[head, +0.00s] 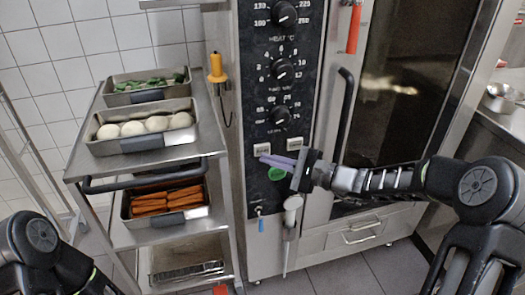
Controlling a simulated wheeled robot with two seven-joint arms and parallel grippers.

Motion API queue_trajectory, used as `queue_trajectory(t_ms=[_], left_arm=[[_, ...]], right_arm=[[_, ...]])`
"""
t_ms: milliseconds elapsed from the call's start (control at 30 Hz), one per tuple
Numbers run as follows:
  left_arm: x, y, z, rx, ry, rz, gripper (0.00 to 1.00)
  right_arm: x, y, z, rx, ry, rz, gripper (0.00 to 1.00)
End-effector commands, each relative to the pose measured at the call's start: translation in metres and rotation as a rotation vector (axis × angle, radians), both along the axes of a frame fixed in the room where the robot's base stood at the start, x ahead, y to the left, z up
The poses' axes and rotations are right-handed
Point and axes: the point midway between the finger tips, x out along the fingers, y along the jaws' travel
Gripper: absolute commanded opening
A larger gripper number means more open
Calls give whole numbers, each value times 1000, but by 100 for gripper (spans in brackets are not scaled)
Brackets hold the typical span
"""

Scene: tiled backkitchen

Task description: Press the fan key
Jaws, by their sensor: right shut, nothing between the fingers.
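Two small pale keys, a left key (263,149) and a right key (294,143), sit side by side on the oven's dark control panel (262,205). Their labels are too small to read, so I cannot tell which is the fan key. My right gripper (266,159) reaches in from the right, its purple fingers shut and empty. The fingertips are just below the left key; I cannot tell whether they touch the panel. A round green button (277,174) shows just under the fingers. My left arm is at the lower left; its gripper is out of view.
Several black knobs (282,69) line the panel above the keys. A door handle (343,115) and glass door are to the right. A steel trolley (80,160) with food trays stands left of the oven. A hand shower (292,210) hangs below my right gripper.

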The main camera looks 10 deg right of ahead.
Motion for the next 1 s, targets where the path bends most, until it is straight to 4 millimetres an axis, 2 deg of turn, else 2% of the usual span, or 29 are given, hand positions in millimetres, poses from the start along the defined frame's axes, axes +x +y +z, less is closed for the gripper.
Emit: queue_trajectory(t_ms=[267,1000], left_arm=[[0,0,-5,0,0,0,36],[0,0,-6,0,0,0,36]], right_arm=[[8,0,0,0,0,0,0],[12,1,0,0,-1,1,0]])
